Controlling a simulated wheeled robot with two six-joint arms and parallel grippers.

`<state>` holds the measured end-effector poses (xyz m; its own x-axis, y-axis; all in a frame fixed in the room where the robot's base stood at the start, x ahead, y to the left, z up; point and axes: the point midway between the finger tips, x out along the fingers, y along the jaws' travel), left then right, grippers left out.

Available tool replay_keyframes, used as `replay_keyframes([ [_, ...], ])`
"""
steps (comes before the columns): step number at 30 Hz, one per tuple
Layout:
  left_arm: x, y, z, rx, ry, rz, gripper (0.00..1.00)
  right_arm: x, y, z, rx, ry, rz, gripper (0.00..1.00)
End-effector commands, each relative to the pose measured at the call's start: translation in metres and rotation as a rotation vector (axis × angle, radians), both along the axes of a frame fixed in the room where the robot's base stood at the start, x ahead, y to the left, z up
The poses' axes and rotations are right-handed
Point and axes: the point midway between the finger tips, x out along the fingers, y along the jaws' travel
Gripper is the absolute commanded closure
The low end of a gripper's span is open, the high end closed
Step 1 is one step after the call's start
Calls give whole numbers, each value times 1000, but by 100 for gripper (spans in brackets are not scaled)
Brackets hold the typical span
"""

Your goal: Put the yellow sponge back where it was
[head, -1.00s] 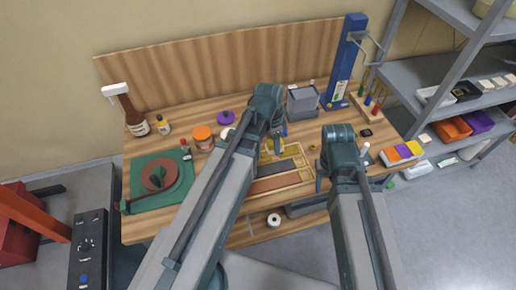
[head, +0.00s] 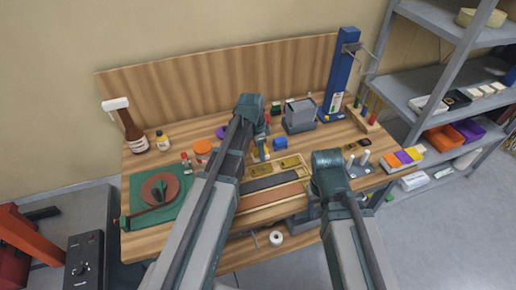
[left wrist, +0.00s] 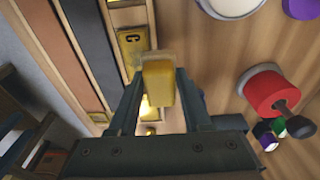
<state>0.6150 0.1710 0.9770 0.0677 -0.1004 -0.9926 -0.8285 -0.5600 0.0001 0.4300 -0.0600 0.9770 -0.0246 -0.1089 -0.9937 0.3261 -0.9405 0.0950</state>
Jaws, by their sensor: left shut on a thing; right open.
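The yellow sponge (left wrist: 159,80) is between the two fingers of my left gripper (left wrist: 153,88) in the left wrist view, and the fingers are shut on it. In the head view my left gripper (head: 261,152) is over the back left part of a wooden tray (head: 303,184). The tray has long slots with a dark strip (head: 270,182), a brown strip (head: 268,196) and brass-coloured plates (head: 290,161). Whether the sponge touches the tray cannot be told. My right gripper (head: 314,208) is open near the table's front edge, mostly hidden by its arm.
An orange-lidded jar (head: 203,147) and a purple lid (head: 222,132) stand left of my left arm. A blue block (head: 280,143) and a grey bin (head: 300,116) stand behind the tray. A blue post (head: 341,75) rises at the back right.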

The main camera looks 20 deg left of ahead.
Motion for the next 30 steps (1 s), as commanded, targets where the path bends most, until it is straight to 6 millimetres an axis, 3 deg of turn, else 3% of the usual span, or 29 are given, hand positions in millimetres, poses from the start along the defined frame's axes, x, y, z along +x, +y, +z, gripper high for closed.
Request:
replay_keyframes([
  [1,19,6,-3,0,0,2,96,0,0,-3,0,0,0,50],
  [6,44,16,-5,0,0,0,96,0,0,-5,0,0,0,50],
  [13,47,19,-5,0,0,0,96,0,0,-5,0,0,0,50],
  [17,62,24,-7,0,0,1,96,0,0,-7,0,0,0,50],
  [24,56,22,-42,0,0,0,96,0,0,-42,0,0,0,50],
  [30,56,22,-41,0,0,0,96,0,0,-41,0,0,0,50],
])
